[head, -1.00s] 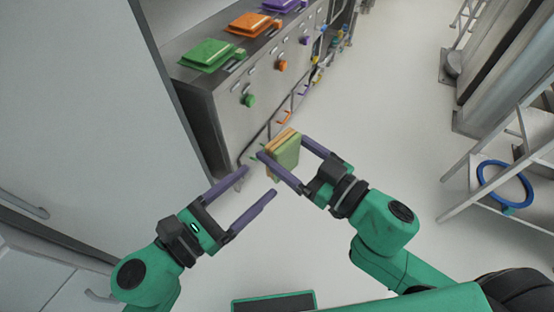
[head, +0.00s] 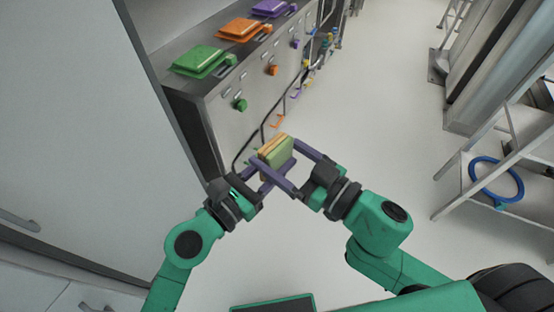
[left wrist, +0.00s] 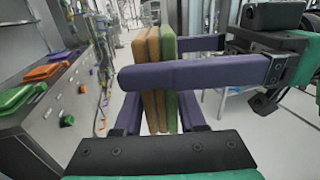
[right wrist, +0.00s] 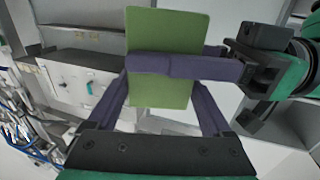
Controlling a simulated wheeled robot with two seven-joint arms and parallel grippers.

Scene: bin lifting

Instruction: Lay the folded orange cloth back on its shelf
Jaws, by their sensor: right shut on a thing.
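A flat folded cloth bundle (head: 276,150) shows a green face and orange-tan layers; no separate all-orange cloth shows in my grippers. It stands on edge in the air. My right gripper (head: 281,153) is shut on it, with a finger at each side edge. In the right wrist view its green face (right wrist: 160,28) fills the space between those fingers. My left gripper (head: 274,172) is at its lower part, with the fingers on either side of its thickness. In the left wrist view thin gaps seem to show beside the layers (left wrist: 153,45). Its fingertips are partly hidden.
A steel cabinet (head: 214,112) at upper left carries green (head: 204,61), orange (head: 246,28) and purple (head: 275,7) flat folded items on top. A tall grey panel (head: 70,110) stands at left. A rack with a blue ring (head: 497,180) stands at right. The middle floor is clear.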

